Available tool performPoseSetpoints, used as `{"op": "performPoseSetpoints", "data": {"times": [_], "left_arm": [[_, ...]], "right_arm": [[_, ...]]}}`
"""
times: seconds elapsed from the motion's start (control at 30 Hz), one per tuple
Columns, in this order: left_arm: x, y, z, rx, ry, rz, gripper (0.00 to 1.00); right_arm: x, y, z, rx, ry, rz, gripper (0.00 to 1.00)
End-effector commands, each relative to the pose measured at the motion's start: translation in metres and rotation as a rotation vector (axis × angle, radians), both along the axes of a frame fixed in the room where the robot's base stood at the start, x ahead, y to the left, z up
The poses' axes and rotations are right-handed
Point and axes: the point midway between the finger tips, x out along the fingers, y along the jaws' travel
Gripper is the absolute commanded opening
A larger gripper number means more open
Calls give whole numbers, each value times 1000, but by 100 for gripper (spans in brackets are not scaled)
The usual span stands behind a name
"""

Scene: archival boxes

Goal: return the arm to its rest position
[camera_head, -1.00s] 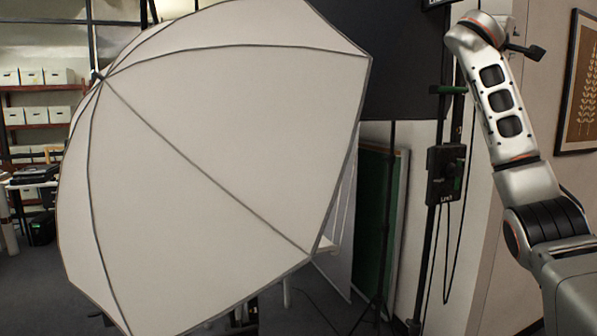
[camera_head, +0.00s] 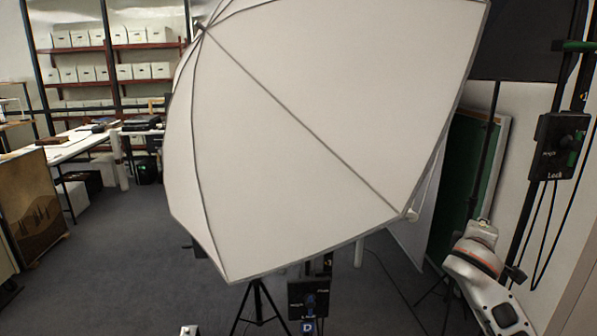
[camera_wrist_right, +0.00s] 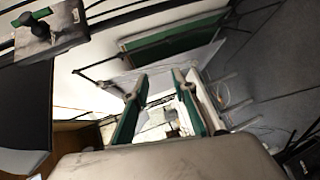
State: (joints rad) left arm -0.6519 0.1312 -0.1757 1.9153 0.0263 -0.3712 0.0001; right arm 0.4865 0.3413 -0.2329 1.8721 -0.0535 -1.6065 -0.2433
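My right arm (camera_head: 485,275) is at the lower right of the head view, with its upper visible end below the hanging control box. Its gripper fingers cannot be made out there. In the right wrist view my right gripper (camera_wrist_right: 160,88) shows two green-padded fingers, apart, with nothing seen between them. My left gripper is not in view.
A large white umbrella-like light (camera_head: 300,130) fills the middle of the head view. A control box (camera_head: 559,146) hangs on a stand at right. A green panel (camera_head: 470,165) leans behind. Shelves of white boxes (camera_head: 130,72) and a table (camera_head: 70,147) are at left. Floor is open at lower left.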

Motion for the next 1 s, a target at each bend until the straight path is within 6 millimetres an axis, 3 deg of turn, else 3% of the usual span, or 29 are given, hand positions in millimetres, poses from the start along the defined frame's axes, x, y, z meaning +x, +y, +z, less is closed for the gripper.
{"op": "performPoseSetpoints", "data": {"times": [0.03, 0.2, 0.4, 0.5, 0.7, 1.0], "left_arm": [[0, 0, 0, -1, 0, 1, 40], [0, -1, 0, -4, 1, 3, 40], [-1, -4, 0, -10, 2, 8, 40], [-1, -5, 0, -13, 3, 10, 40], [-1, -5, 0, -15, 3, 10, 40], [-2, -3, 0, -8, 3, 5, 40]], "right_arm": [[-16, 11, -33, 34, 27, 16, 27], [-74, 40, -114, 147, 93, 44, 27], [-158, 66, -188, 285, 170, 43, 27], [-203, 76, -215, 353, 207, 29, 27], [-275, 87, -246, 453, 261, -11, 27], [-351, 94, -262, 549, 313, -72, 27]]}}
